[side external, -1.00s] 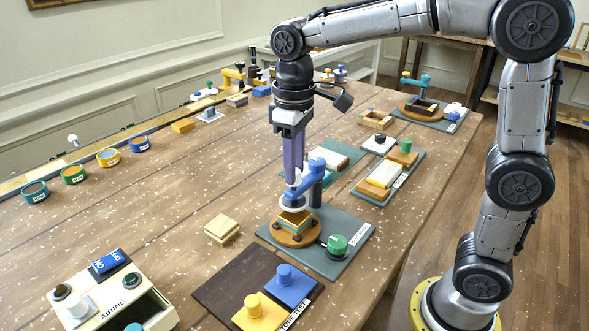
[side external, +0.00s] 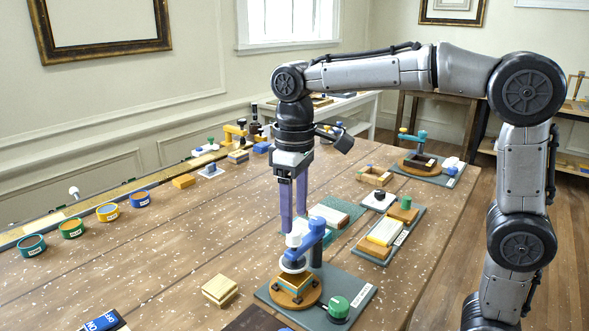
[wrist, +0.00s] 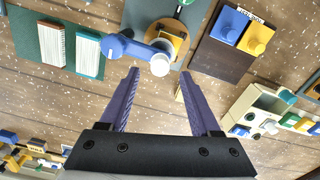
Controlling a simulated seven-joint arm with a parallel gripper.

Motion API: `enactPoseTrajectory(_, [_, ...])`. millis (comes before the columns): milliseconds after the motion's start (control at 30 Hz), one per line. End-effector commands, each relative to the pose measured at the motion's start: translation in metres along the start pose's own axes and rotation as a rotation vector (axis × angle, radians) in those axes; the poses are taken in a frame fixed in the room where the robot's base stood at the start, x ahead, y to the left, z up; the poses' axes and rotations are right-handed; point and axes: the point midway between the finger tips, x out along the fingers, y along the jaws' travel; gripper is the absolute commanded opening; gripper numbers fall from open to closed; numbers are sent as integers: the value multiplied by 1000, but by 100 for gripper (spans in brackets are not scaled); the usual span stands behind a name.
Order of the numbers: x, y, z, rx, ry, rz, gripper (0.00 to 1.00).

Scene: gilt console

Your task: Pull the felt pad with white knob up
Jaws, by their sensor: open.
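The press stands on a dark teal board (side external: 350,299) near the middle of the side view. Its blue arm (side external: 314,243) carries a white knob (side external: 293,240) on top. Nothing is held. The knob hides the pad there.
A green knob (side external: 338,307) stands on the same board. Other boards with blocks (side external: 384,233) stand behind right. Coloured round tins (side external: 107,211) line the far left. Bare tabletop lies between.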

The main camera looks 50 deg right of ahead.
Motion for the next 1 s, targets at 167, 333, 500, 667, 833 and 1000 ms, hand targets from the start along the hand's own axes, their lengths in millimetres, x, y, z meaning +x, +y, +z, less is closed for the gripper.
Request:
enactPoseTrajectory(167, [-41,0,-2,0,6,1,64])
enactPoseTrajectory(333, [-75,0,-1,0,5,0,64])
enactPoseTrajectory(500, [-97,0,-1,0,4,0,64])
enactPoseTrajectory(667, [-106,0,0,0,2,0,64])
enactPoseTrajectory(833, [-107,0,0,0,1,0,64])
enactPoseTrajectory(1000, [-107,0,0,0,1,0,64])
